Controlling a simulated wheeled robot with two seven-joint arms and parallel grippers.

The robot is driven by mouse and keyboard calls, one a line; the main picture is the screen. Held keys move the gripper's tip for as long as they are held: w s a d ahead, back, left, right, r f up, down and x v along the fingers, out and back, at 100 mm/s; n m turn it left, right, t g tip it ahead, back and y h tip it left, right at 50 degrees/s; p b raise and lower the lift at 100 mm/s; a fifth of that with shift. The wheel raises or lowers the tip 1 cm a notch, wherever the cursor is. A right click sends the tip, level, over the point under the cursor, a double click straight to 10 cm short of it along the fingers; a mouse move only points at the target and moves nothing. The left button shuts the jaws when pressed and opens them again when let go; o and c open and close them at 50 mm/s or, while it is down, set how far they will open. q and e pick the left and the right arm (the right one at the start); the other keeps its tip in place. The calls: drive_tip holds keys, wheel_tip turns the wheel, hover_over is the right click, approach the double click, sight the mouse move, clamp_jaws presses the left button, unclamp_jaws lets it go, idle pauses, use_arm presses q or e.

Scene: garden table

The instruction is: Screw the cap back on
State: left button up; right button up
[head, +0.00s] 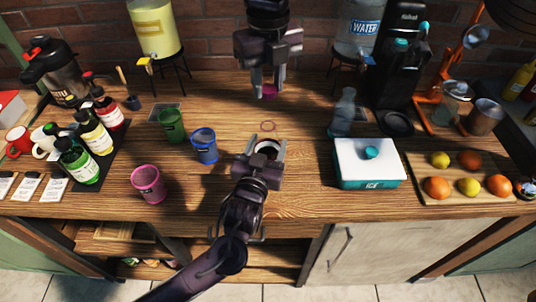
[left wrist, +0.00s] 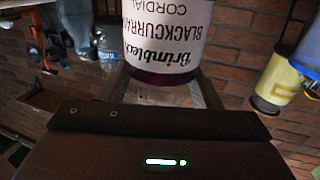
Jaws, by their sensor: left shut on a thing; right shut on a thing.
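My left gripper (head: 266,146) is shut on a cordial bottle (head: 267,153), which I see from above with its round top between the fingers. In the left wrist view the bottle (left wrist: 170,35) fills the top middle, with a white label reading "Blackcurrant Cordial" upside down and dark purple below it. My right gripper (head: 267,86) points down at the top middle, shut on a small magenta cap (head: 269,92). The cap is apart from the bottle, farther back in the head view. The fingers hide part of the bottle and cap.
Green (head: 171,125), blue (head: 204,146) and pink (head: 149,184) cups stand left of the bottle. Several syrup bottles (head: 92,133) stand farther left. An ice box (head: 368,165) and a clear bottle (head: 343,113) are on the right. A faint ring (head: 268,126) marks the table between the grippers.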

use_arm(q)
drive_tip(key=shift+c, duration=1)
use_arm(e)
drive_tip(key=shift+f, duration=2.45)
drive_tip(key=shift+f, duration=0.9)
drive_tip(key=shift+f, duration=0.55)
